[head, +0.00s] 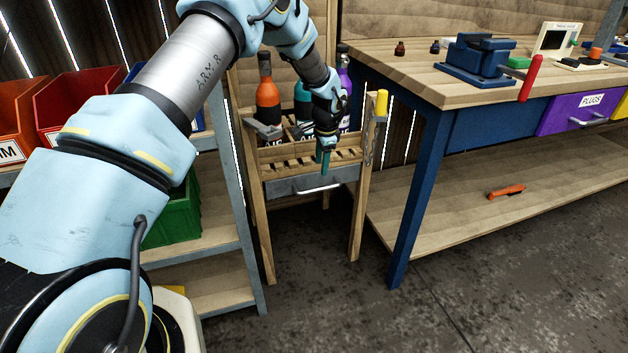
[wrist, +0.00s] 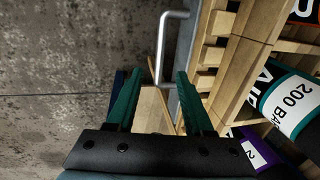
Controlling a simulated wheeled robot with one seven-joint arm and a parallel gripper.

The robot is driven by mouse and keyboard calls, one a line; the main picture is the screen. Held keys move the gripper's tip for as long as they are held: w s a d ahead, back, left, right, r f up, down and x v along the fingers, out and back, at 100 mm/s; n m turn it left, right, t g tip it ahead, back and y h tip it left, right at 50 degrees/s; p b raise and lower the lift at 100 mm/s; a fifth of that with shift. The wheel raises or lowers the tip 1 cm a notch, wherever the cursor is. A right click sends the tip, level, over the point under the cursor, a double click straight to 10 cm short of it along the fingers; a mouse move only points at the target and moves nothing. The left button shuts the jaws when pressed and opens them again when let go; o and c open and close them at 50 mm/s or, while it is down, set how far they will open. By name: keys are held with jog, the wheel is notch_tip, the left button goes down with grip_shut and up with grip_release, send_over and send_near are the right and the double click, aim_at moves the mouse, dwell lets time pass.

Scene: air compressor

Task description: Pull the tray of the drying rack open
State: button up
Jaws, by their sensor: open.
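The drying rack (head: 262,220) is a wooden stand with slatted shelves holding bottles. Its tray (head: 285,186) has a grey front between the front legs and looks pushed in. A silver bar handle (head: 318,189) is fixed to the tray front; in the wrist view the handle (wrist: 165,45) runs lengthwise, in line with the space between my fingers. My gripper (head: 323,170) points down just above the handle. In the wrist view its teal fingers (wrist: 154,80) are apart with nothing held. I cannot tell how far the fingertips are from the handle.
Orange, teal and purple bottles (head: 267,95) stand on the rack behind my gripper. A blue-legged workbench (head: 408,200) is close on the right, and a shelf unit (head: 250,270) with bins is on the left. The floor (head: 330,290) in front of the rack is clear.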

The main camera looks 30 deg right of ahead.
aim_at(319, 189)
jog(key=f, duration=0.3)
jog(key=w+f, duration=0.1)
jog(key=f, duration=0.3)
jog(key=w+f+p, duration=0.1)
jog(key=f, duration=0.2)
jog(key=shift+d+f, duration=0.1)
jog(key=shift+f, duration=0.1)
grip_shut()
dwell(1.1)
